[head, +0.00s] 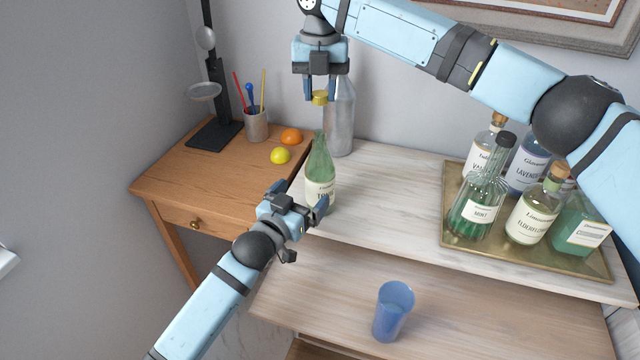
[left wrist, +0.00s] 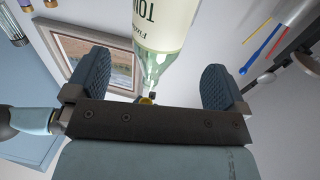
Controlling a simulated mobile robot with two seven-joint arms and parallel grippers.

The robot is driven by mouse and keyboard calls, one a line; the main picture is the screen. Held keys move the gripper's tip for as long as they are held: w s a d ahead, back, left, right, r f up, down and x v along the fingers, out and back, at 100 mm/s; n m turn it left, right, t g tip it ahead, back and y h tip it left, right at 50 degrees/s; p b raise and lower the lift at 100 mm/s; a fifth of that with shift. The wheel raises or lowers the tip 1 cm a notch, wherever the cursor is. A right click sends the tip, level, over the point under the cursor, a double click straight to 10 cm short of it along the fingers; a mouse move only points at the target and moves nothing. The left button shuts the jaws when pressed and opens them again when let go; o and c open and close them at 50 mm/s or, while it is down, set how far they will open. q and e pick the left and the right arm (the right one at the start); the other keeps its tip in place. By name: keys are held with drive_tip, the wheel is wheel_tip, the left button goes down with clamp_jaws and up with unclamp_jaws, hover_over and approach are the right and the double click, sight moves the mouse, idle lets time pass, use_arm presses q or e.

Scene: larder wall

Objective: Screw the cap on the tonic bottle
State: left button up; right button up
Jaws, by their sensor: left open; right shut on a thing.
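The tonic bottle (head: 320,172), green with a cream label, stands upright on the pale wooden top near its left end. Its neck is bare. My right gripper (head: 320,92) is shut on a yellow cap (head: 320,98) and holds it above the bottle mouth, apart from it. My left gripper (head: 313,212) is open, low at the front of the bottle.
A brass tray (head: 447,215) with several labelled bottles is at the right. A blue cup (head: 392,312) stands on the lower shelf. Lemon (head: 280,156), orange (head: 291,136) and pencil cup (head: 256,126) are on the side desk.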

sight(312, 184)
use_arm(q)
drive_tip(key=x, duration=0.8)
drive_tip(key=shift+f, duration=0.1)
drive_tip(key=shift+s, duration=0.1)
drive_tip(key=c, duration=1.3)
use_arm(e)
drive_tip(key=shift+f, duration=2.5)
